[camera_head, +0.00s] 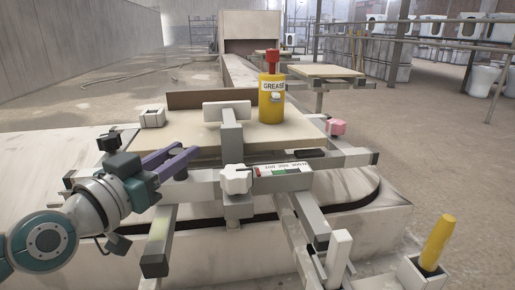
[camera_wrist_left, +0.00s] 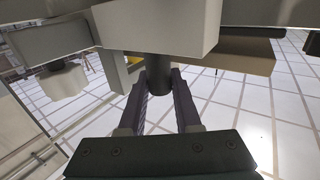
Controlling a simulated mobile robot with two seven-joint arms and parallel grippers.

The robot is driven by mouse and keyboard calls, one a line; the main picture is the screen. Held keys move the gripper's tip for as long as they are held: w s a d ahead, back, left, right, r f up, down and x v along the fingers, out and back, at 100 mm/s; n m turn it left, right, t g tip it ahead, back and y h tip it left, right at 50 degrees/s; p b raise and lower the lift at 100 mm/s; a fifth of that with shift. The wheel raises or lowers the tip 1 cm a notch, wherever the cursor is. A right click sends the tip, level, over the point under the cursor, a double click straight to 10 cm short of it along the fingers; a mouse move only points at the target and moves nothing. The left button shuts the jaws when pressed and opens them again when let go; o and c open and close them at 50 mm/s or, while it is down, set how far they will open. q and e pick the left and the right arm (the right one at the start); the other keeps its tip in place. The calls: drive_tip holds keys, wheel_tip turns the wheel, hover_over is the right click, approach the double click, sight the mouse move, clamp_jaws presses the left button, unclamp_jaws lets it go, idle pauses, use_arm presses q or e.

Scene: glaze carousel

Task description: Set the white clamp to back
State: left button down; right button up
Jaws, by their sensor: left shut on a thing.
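A small white block-like clamp (camera_head: 152,118) stands at the left rear of the pale board; I cannot tell for sure that it is the white clamp. A white lobed knob (camera_head: 236,180) sits on the front grey rail. My left gripper (camera_head: 186,154) has purple fingers and reaches in from the left, left of the knob. In the left wrist view its fingers (camera_wrist_left: 160,92) are shut on a dark round post (camera_wrist_left: 158,74) under a pale block (camera_wrist_left: 158,28). The post's top is hidden there. My right gripper is not seen.
A yellow grease bottle (camera_head: 271,100) with a red cap stands on the pale board (camera_head: 190,131). A pink block (camera_head: 336,127) is at its right edge. A labelled gauge strip (camera_head: 284,169) lies on the front rail. A yellow cylinder (camera_head: 437,243) stands in a holder at lower right.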

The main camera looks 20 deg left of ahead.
use_arm(q)
drive_tip(key=s+d+p, duration=0.4)
drive_tip(key=s+p, duration=0.1)
drive_tip(key=s, duration=0.1)
drive_tip(key=shift+s, duration=0.2)
drive_tip(key=c, duration=0.9)
unclamp_jaws()
drive_tip(key=shift+a, duration=0.1)
drive_tip(key=s+p, duration=0.3)
drive_tip(key=s, duration=0.7)
drive_tip(key=shift+a, duration=0.15)
